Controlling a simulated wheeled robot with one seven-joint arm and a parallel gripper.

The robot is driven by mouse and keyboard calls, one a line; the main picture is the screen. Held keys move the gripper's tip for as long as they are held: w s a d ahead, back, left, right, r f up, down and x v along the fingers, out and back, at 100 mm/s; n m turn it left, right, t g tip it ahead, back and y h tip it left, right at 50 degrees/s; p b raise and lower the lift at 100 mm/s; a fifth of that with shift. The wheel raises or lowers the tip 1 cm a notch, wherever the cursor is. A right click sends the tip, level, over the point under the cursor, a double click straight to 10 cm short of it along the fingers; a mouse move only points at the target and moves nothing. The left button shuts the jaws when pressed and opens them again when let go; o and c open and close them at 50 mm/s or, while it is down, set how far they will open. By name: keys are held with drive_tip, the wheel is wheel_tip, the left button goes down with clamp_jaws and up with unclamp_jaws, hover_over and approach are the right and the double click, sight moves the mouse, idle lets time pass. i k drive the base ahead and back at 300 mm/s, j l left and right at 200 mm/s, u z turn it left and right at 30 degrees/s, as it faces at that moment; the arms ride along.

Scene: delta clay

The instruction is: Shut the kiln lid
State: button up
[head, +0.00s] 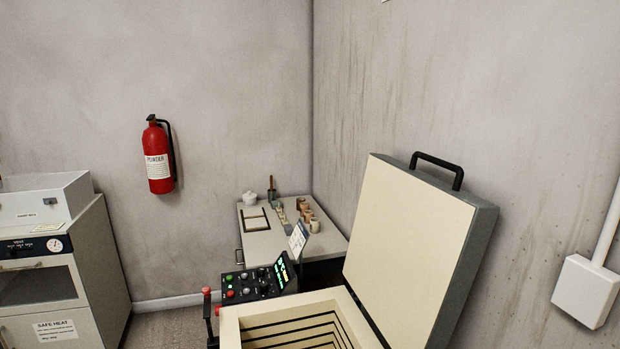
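The kiln lid (415,245) stands raised, tilted back a little past upright toward the right wall. Its pale inner face is toward me, its edge is grey, and a black handle (437,167) sits on its top edge. The kiln body (240,325) is below at the bottom of the picture, with its cream rim and stepped dark-lined inside showing. The front of the kiln is cut off by the picture's lower edge. My gripper is not in view.
A control box (255,284) with buttons and a green display stands by the kiln's left side, with a red-knobbed lever (207,292) near it. A small table (262,240) with little pots is behind. A cabinet oven (50,285) stands left. A fire extinguisher (159,158) hangs on the wall.

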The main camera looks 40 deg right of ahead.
sight(418, 240)
drive_tip(key=z, duration=2.1)
